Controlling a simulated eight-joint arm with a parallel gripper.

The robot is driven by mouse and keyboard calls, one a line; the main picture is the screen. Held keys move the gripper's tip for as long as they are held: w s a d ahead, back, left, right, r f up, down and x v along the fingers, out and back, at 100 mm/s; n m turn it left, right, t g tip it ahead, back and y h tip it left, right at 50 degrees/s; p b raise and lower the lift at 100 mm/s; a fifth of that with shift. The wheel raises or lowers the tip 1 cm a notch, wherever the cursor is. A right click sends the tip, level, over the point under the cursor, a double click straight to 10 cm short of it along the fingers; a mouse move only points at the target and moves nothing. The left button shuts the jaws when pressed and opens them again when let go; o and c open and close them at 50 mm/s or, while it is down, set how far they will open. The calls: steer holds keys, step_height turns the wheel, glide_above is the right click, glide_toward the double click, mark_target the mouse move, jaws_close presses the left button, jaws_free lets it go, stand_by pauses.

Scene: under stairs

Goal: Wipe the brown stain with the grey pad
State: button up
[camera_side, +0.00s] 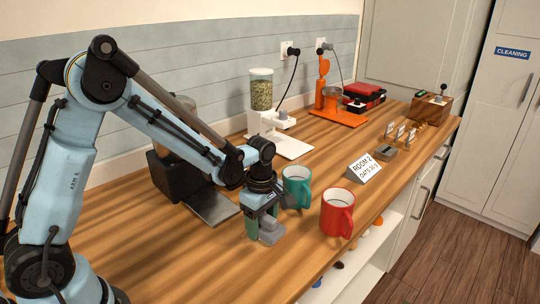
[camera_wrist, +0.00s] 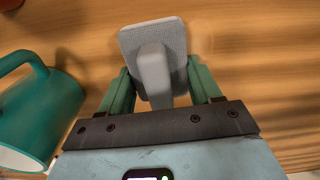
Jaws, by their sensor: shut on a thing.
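The grey pad (camera_side: 272,233) is a flat block with an upright handle. It is in my gripper (camera_side: 262,224) over the front part of the wooden counter, left of the red mug. In the wrist view, the green fingers of my gripper (camera_wrist: 158,84) are shut on the handle of the grey pad (camera_wrist: 137,38). I cannot tell whether the pad's underside touches the wood. I cannot pick out a brown stain in either view; the wood is brown with darker streaks, and the pad and gripper hide part of it.
A green mug (camera_side: 298,184) stands close behind my gripper, and shows at left in the wrist view (camera_wrist: 45,110). A red mug (camera_side: 337,214) stands right of it, with a sign (camera_side: 365,168) beyond. A dark machine (camera_side: 172,178) stands behind my arm. The counter's front edge is near.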

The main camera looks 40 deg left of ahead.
mark_target(274, 233)
steer(key=a, duration=0.4)
steer(key=shift+d+r, duration=0.15)
steer(key=shift+d, duration=0.4)
steer(key=shift+d+f, duration=0.2)
steer(key=shift+d, duration=0.15)
steer(key=shift+d+r, duration=0.2)
steer(key=shift+d, duration=1.35)
steer(key=shift+d+f, duration=0.15)
steer(key=shift+d, duration=0.95)
steer(key=shift+d+r, duration=0.25)
steer(key=shift+d, duration=0.15)
steer(key=shift+s+d+f, duration=0.15)
steer(key=shift+s+d, duration=0.05)
steer(key=shift+a, duration=4.1)
steer(key=d, duration=0.5)
steer(key=shift+f, duration=0.1)
steer(key=shift+d, duration=1.6)
steer(key=shift+a+r, duration=0.1)
steer(key=shift+r, duration=3.95)
